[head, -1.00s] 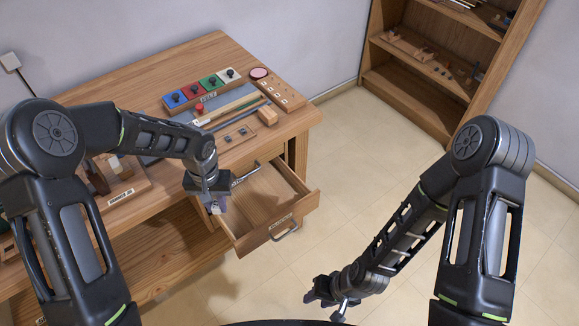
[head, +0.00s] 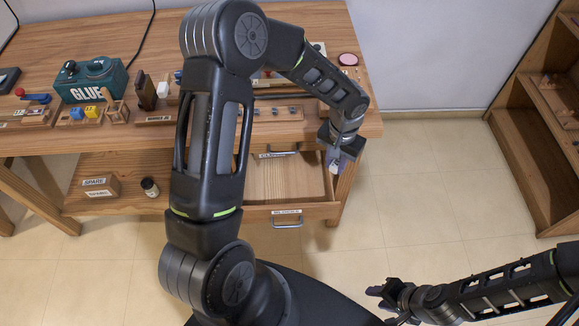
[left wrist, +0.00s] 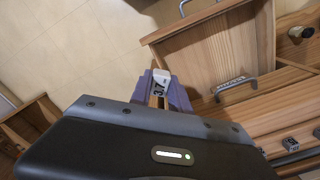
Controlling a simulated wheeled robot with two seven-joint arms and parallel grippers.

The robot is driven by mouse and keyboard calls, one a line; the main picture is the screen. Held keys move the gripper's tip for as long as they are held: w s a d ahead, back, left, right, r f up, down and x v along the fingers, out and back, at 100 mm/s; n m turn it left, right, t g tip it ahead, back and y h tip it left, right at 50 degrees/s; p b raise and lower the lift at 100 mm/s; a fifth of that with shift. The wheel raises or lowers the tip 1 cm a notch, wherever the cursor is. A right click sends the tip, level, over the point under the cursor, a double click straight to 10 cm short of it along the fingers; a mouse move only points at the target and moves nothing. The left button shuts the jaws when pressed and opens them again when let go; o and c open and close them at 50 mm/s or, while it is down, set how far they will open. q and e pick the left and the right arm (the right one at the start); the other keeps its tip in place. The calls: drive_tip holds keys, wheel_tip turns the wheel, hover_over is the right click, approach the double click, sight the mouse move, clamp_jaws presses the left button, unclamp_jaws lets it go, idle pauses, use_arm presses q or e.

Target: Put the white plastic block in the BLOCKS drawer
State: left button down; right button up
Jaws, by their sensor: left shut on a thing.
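The white plastic block (head: 334,167) is held in my left gripper (head: 335,160), whose fingers are shut on it. In the left wrist view the block (left wrist: 161,77) shows a pale top and dark "3.7" marking between the purple fingers (left wrist: 160,92). The BLOCKS drawer (head: 287,211) is pulled open and its visible inside is bare wood. The gripper and block appear at the drawer's right side; in the left wrist view the drawer (left wrist: 210,48) lies right of the block. My right gripper (head: 384,292) is low over the floor, its opening unclear.
A closed drawer with a handle (head: 279,153) sits above the open one. The bench top holds a green GLUE box (head: 91,79) and several small items. SPARE boxes (head: 97,188) and a dark jar (head: 149,187) are on the lower shelf.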

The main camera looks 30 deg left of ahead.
use_arm(q)
drive_tip(key=shift+w+a+f+n+b, duration=0.1)
drive_tip(key=shift+a+f+n+b, duration=0.15)
drive_tip(key=shift+b, duration=0.2)
drive_tip(key=s+a+n+b, duration=0.2)
drive_tip(key=a+n+b, duration=0.4)
drive_tip(key=n+b, duration=0.6)
drive_tip(key=s+a+r+n+b, duration=0.1)
drive_tip(key=s+a+n+b, duration=0.2)
drive_tip(key=n+b, duration=0.9)
drive_tip(key=a+n, duration=0.1)
drive_tip(key=a, duration=0.2)
drive_tip(key=shift+s+a, duration=0.25)
drive_tip(key=shift+s, duration=0.05)
wheel_tip(320, 180, down, 12)
drive_tip(key=b, duration=0.2)
drive_tip(key=shift+b, duration=0.4)
